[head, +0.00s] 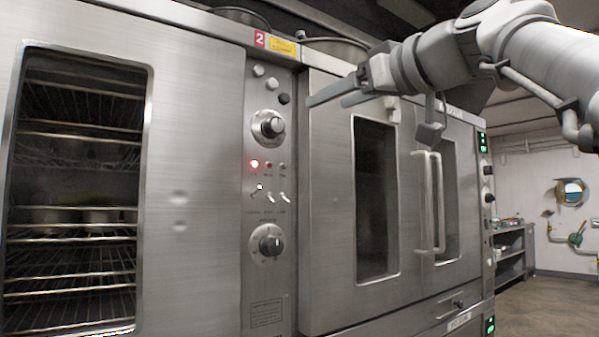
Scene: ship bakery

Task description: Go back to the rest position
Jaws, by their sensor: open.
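My gripper (327,98) is at the upper middle of the head view, at the end of my arm, which reaches in from the upper right. Its two fingers point left and are apart, with nothing between them. It is in front of the upper part of the steel oven (330,220), near the control panel (268,200). I cannot tell the exact gap between the fingertips and the oven front.
The oven's left door (195,170) has a window showing wire racks (75,250). The right doors are shut, with vertical handles (430,200) sticking out. A red lamp (254,163) glows on the panel. Open floor (550,305) and a shelf unit (512,255) lie at the right.

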